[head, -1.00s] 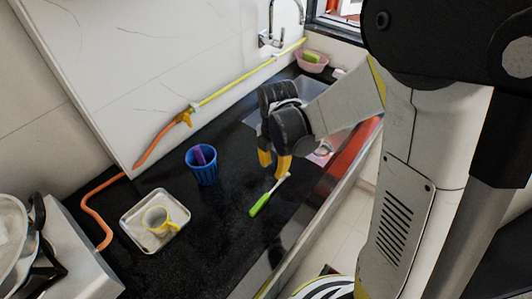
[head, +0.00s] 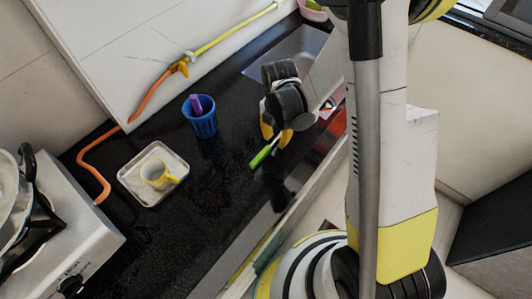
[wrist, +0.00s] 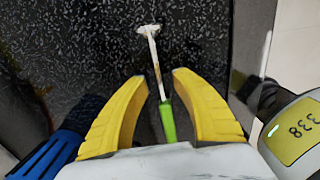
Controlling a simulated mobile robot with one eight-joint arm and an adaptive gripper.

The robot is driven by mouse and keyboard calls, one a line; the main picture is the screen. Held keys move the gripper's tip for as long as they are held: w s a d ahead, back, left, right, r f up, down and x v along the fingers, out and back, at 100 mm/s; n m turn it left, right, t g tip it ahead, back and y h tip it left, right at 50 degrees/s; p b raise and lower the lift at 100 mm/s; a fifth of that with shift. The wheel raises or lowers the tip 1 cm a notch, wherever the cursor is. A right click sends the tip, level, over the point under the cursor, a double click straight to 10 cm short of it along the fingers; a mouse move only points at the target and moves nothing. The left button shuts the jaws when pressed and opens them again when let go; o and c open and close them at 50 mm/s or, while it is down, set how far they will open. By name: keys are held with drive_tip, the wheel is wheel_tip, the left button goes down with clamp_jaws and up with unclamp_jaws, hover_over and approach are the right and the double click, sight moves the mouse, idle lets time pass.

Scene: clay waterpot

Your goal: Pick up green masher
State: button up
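The green masher has a green handle (head: 261,157) and a thin white shaft ending in a small white head (wrist: 149,30). It lies on the black counter (head: 225,190); in the head view my gripper hides its far part. My gripper (head: 277,137) has two yellow fingers and is over the masher. In the wrist view the fingers (wrist: 160,82) are apart, on either side of the shaft and the upper handle, with gaps on both sides. The lower handle end is hidden behind the gripper body there. I cannot tell the exact height above the counter.
A blue cup (head: 201,122) holding a purple item stands left of my gripper. A metal tray (head: 139,193) bears a yellow mug (head: 158,174). An orange hose (head: 97,154) runs along the wall. The sink (head: 290,55) is behind, the stove (head: 62,240) at lower left.

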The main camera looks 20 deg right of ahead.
drive_tip(key=shift+f, duration=0.4)
drive_tip(key=shift+r, duration=0.1)
clamp_jaws()
